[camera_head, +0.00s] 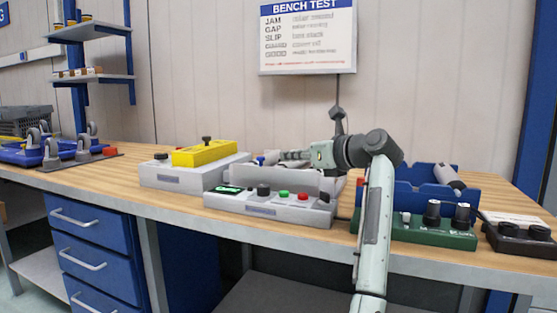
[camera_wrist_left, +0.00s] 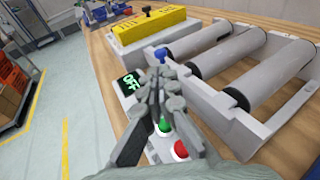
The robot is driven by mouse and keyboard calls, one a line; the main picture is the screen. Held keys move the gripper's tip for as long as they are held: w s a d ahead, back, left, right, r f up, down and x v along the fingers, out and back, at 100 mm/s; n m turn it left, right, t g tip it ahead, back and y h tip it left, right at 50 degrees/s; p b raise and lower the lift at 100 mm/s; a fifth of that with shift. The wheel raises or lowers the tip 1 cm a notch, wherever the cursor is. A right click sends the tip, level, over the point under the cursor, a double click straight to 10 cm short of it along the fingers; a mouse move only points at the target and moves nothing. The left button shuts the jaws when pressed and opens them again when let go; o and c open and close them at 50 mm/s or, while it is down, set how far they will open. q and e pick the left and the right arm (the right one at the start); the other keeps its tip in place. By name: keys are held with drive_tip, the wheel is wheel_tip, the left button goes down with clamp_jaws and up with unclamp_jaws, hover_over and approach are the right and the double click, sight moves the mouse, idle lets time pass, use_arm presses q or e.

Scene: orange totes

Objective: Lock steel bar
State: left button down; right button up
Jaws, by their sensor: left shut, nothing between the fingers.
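A grey roller machine (camera_head: 268,207) stands on the wooden bench with a display, buttons and a black knob on its front. In the left wrist view its frame (camera_wrist_left: 240,130) holds several grey rollers (camera_wrist_left: 228,52), and its display reads OFF. A small blue-topped lever (camera_wrist_left: 160,54) stands at the frame's far end; it also shows in the head view (camera_head: 261,161). My left gripper (camera_wrist_left: 159,68) is shut and empty, its fingertips close to this lever; I cannot tell if they touch. It points left above the machine (camera_head: 285,157). I cannot tell which part is the steel bar.
A yellow block (camera_head: 204,153) with a black knob sits on a grey box behind left. A green control box (camera_head: 415,228) and blue bin (camera_head: 410,190) stand on the right.

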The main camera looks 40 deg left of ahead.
use_arm(q)
drive_tip(key=v, duration=0.5)
drive_tip(key=shift+s+d, duration=0.15)
drive_tip(key=shift+d, duration=0.2)
use_arm(e)
drive_tip(key=v, duration=0.2)
drive_tip(key=shift+s+a+r, duration=0.1)
drive_tip(key=shift+a+r, duration=0.1)
drive_tip(key=shift+r, duration=0.1)
drive_tip(key=shift+w+r+t, duration=0.1)
drive_tip(key=shift+w+t, duration=0.1)
drive_tip(key=shift+t, duration=0.1)
